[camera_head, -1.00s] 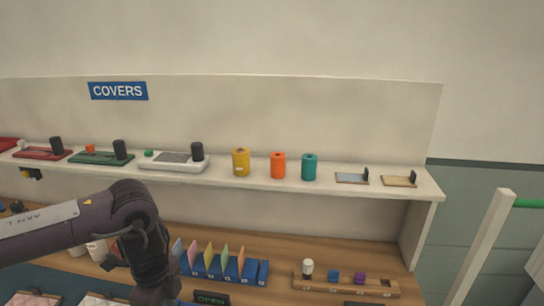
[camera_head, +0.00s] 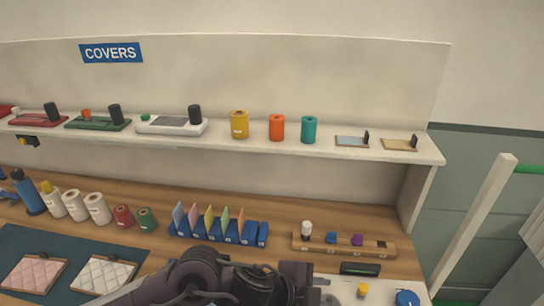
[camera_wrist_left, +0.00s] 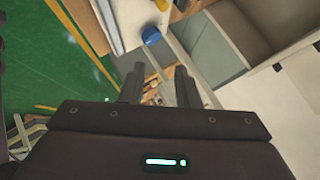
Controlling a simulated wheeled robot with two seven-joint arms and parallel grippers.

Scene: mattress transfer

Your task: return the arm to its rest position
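My left arm comes in low from the bottom left of the head view, over the front of the workbench. Its dark gripper end (camera_head: 298,284) is near the bottom middle, partly cut off by the frame edge. In the left wrist view the two dark fingers of my left gripper (camera_wrist_left: 160,78) stand apart with nothing between them. Past them show a blue round thing (camera_wrist_left: 151,35) and grey cabinets (camera_wrist_left: 212,48). My right gripper is in no view.
A shelf (camera_head: 380,152) holds colored rolls and trays under the COVERS sign (camera_head: 111,53). On the bench (camera_head: 340,205) stand a file rack (camera_head: 215,232), a wooden block holder (camera_head: 345,246) and several rolls. Two quilted pads (camera_head: 106,274) lie left of my arm. A white post (camera_head: 475,230) stands right.

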